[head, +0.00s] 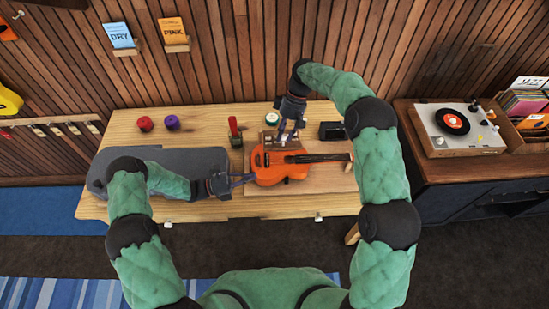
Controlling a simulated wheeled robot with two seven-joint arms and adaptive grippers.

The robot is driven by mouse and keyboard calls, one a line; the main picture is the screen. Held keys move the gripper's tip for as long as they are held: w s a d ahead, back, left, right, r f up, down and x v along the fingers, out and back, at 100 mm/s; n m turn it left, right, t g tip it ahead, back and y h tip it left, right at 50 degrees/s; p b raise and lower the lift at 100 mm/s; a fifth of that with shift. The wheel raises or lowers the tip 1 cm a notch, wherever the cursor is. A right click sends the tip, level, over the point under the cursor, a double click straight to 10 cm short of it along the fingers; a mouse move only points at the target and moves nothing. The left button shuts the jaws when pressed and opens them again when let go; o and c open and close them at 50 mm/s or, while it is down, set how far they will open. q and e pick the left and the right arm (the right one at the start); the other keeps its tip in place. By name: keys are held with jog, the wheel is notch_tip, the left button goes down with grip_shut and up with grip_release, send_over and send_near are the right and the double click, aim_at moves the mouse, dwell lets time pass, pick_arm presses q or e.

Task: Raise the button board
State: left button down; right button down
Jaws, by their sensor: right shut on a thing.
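An orange ukulele (270,169) lies on a pale wooden board (342,183) on the workbench, its dark neck pointing right. I cannot tell for certain which part is the button board. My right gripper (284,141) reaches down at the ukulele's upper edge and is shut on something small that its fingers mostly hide. My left gripper (246,179) points right, with its fingertips close to the ukulele's left end. Whether it touches the ukulele, and how far its fingers are apart, is too small to tell.
On the workbench (205,209) are a grey mat (205,160), red (145,123) and purple (172,122) round items, a red-handled tool (233,126), a green-and-white round tin (272,118) and a black box (332,131). A record player (457,130) stands on a cabinet at right.

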pick_arm(q)
jog(key=w+d+r, duration=0.4)
jog(key=d+r, duration=0.1)
jog(key=d, duration=0.4)
jog(key=shift+d+r, duration=0.2)
jog(key=shift+r, duration=0.15)
jog(key=shift+w, duration=0.1)
jog(key=shift+w+r, duration=0.4)
jog(key=shift+r, duration=0.25)
pick_arm(e)
jog(key=shift+f, duration=0.1)
jog(key=c, duration=1)
grip_release()
jog(key=shift+o, duration=0.2)
